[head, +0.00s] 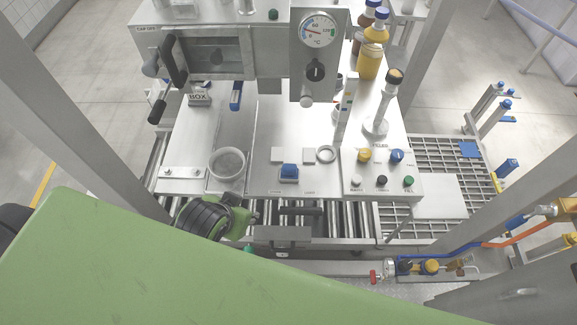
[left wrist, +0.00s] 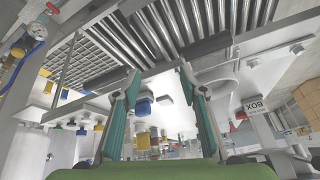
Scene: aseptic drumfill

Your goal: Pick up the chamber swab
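No item is clearly marked as the chamber swab. A small blue-topped piece (head: 289,170) sits on the white worktop near its front edge. It also shows between my fingers in the left wrist view (left wrist: 143,106). A slim blue item (head: 236,96) lies farther back beside the box label. I cannot tell which, if either, is the swab. My left gripper (head: 246,218) is at the worktop's front edge, left of the blue-topped piece and near the round cup. In the left wrist view its teal fingers (left wrist: 160,88) are spread with nothing held. My right gripper is out of view.
A round cup (head: 227,163) stands just beyond my left gripper. A gauge housing (head: 319,55) overhangs the back. Rollers (head: 350,222) run along the front. Yellow bottles (head: 370,60) stand at back right.

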